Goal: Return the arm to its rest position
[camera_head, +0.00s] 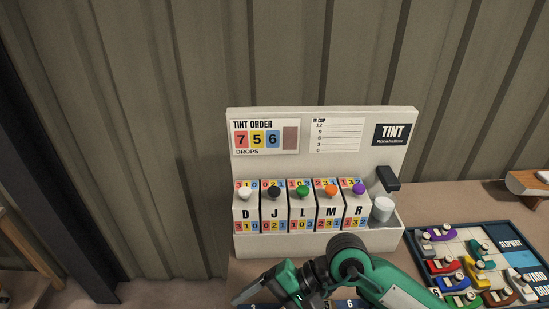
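A green and black arm of mine reaches in from the lower right along the bottom edge. My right gripper (243,299) is at its left end, low in front of the tint machine (414,140). Its fingers are small and dark, and I cannot tell whether they are open or shut. No held object is clear there. My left gripper is not in view.
The machine has several knobbed blocks (302,212) and a white cup (382,208) under a black spout (387,179). A dark-edged board (517,242) with small coloured boats lies at the right. A wooden object (527,183) sits beyond. A corrugated wall (180,120) stands behind.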

